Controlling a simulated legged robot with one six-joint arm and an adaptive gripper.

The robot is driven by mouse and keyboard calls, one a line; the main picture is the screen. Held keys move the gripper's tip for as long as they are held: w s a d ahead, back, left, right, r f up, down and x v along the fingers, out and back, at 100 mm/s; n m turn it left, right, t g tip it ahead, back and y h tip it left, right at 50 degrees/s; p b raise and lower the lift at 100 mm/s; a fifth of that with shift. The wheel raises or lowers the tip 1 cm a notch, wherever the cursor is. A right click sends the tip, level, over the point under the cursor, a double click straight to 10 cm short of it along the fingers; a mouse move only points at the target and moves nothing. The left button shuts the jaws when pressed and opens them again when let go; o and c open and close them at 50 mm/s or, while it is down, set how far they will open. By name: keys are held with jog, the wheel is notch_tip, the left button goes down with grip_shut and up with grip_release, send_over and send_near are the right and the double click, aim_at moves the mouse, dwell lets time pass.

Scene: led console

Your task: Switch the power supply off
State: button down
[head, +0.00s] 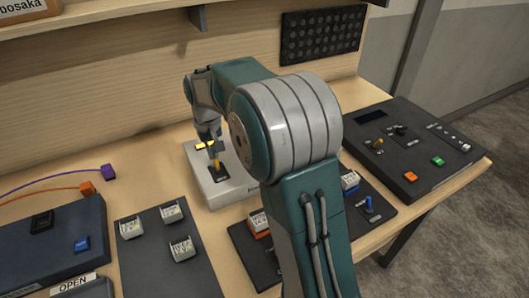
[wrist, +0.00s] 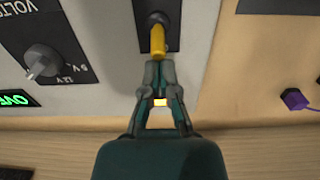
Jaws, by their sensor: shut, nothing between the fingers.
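The power supply is a white box (head: 232,190) on the table in the head view, partly hidden behind my arm. In the wrist view its pale panel (wrist: 105,50) fills much of the upper part. A yellow-tipped switch lever (wrist: 158,40) stands on a black plate (wrist: 145,10) there. The lever also shows in the head view (head: 216,164). My gripper (wrist: 159,66) is shut and empty, with its fingertips right at the lever's end. I cannot tell whether they touch it. A dark knob (wrist: 42,62) with voltage marks and a green lit display (wrist: 16,98) sit left of the lever.
A black console (head: 415,150) with buttons stands at the right. A dark panel (head: 165,265) with several white switches and a dark box (head: 50,245) lie at the left. A purple plug (head: 108,172) and an orange plug (head: 87,188) lie on cables. Bare table lies around the plugs.

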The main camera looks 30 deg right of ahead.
jog(key=shift+s, duration=0.7)
jog(key=shift+r, duration=0.1)
notch_tip(320, 180, up, 7)
jog(key=shift+w, duration=0.4)
dwell(0.5)
dwell(0.3)
